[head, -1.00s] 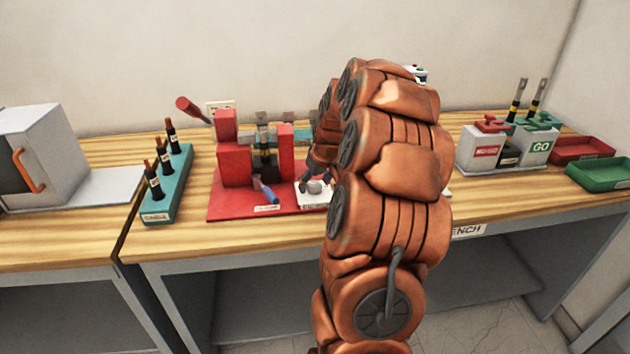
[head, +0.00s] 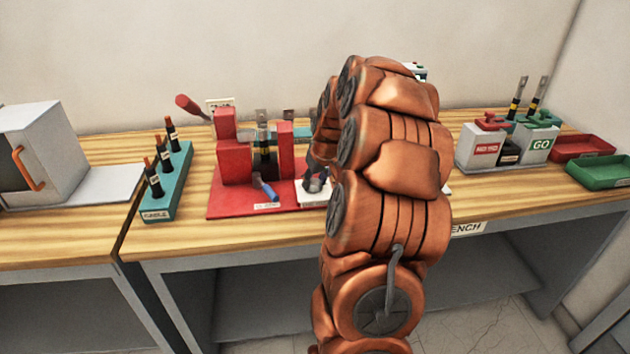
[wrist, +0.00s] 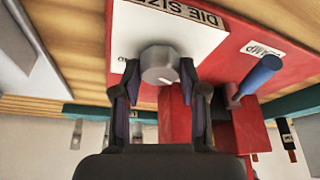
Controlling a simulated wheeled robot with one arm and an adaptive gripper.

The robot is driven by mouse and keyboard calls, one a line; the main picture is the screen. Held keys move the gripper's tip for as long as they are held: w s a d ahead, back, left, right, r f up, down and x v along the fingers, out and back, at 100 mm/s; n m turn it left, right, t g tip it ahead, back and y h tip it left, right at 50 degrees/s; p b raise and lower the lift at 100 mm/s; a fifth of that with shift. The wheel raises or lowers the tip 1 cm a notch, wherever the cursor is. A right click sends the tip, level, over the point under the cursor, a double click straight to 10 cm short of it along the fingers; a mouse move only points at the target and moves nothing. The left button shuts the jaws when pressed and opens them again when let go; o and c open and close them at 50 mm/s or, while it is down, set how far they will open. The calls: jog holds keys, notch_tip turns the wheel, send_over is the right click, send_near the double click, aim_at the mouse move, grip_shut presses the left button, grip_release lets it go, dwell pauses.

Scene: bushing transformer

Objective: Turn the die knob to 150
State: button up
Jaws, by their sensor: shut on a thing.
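The die knob is a grey faceted knob (wrist: 160,64) on a white panel (wrist: 128,30) lettered "DIE SIZE" in the wrist view. My gripper (wrist: 159,80) is shut on the knob, with one dark finger on each side of it. In the head view my gripper (head: 316,183) is at the white panel (head: 310,197) on the red press base, and the knob is mostly hidden behind the fingers. The number the knob points to cannot be read.
The red press (head: 230,155) stands left of the panel, with a blue-handled clamp lever (head: 266,190) close beside my gripper. A teal rack (head: 168,185) of bushings is further left. Red (head: 583,148) and green trays (head: 600,172) are at the far right.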

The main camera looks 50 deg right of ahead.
jog(key=shift+f+m+b, duration=0.15)
jog(key=shift+m+b, duration=0.25)
jog(key=shift+m+h+b, duration=0.4)
jog(key=shift+m+b, duration=0.2)
jog(key=shift+b, duration=0.05)
jog(key=m+g+h+b, duration=0.1)
jog(key=m+b, duration=0.1)
jog(key=m, duration=0.1)
jog(key=shift+a+f+b, duration=0.1)
jog(key=shift+a+b, duration=0.05)
jog(key=shift+b, duration=0.2)
jog(key=m+g+h+b, duration=0.1)
jog(key=m+b, duration=0.1)
jog(key=m, duration=0.2)
jog(key=shift+w, duration=0.1)
jog(key=shift+m+g+b, duration=0.45)
jog(key=shift+m+g, duration=0.05)
jog(key=shift+m, duration=0.9)
jog(key=o, duration=1.1)
jog(key=shift+r, duration=0.2)
jog(key=shift+o, duration=0.2)
